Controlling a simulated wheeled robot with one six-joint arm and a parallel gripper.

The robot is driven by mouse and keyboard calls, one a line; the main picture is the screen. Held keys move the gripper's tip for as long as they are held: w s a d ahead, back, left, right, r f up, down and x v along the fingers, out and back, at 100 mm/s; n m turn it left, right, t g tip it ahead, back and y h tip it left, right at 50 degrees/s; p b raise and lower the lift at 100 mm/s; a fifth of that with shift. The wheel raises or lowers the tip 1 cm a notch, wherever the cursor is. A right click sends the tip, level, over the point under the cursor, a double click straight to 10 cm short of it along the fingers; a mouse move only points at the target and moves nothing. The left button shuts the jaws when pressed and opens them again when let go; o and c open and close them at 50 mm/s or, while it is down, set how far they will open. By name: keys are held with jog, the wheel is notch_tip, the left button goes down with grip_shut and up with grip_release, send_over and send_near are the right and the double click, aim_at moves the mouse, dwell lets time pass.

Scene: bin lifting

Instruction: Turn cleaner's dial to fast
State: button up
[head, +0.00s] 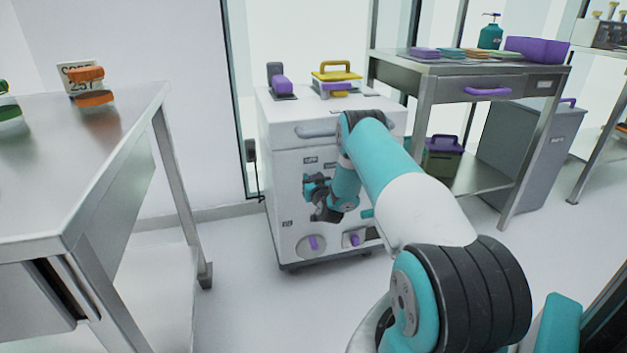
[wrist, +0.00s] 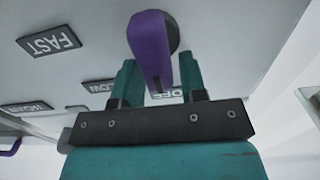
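The cleaner is a white wheeled cabinet (head: 285,135) in the middle of the head view. In the wrist view its purple dial handle (wrist: 150,45) sticks out from the panel, its near end by a partly hidden label that seems to read OFF (wrist: 170,93). The FAST label (wrist: 50,40) is at the upper left, and a partly hidden label, perhaps SLOW (wrist: 100,88), is nearer. My gripper (wrist: 158,75) has its teal fingers apart, one on each side of the handle, with a visible gap on the right. In the head view my gripper (head: 318,187) is at the cleaner's front and hides this dial.
Two lower round knobs with purple grips (head: 313,243) (head: 354,239) sit near the cleaner's base. A yellow-handled item (head: 336,78) and a purple item (head: 281,86) stand on top. A steel table (head: 60,150) is at left, another with a drawer (head: 470,90) behind right.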

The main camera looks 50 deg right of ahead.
jog(key=shift+s+d+m, duration=0.1)
jog(key=shift+m, duration=0.2)
jog(key=f+m, duration=0.1)
jog(key=m, duration=0.4)
jog(key=s+d+m+b, duration=0.1)
jog(key=m, duration=0.4)
jog(key=d+f+m+b, duration=0.1)
jog(key=m, duration=0.5)
jog(key=shift+s+d+f, duration=0.1)
jog(key=shift+s+f, duration=0.1)
jog(key=shift+f, duration=0.1)
jog(key=shift+f+m, duration=0.2)
jog(key=shift+m, duration=0.65)
jog(key=shift+f+m, duration=0.2)
jog(key=shift+m, duration=0.65)
jog(key=shift+w, duration=0.1)
jog(key=o, duration=0.7)
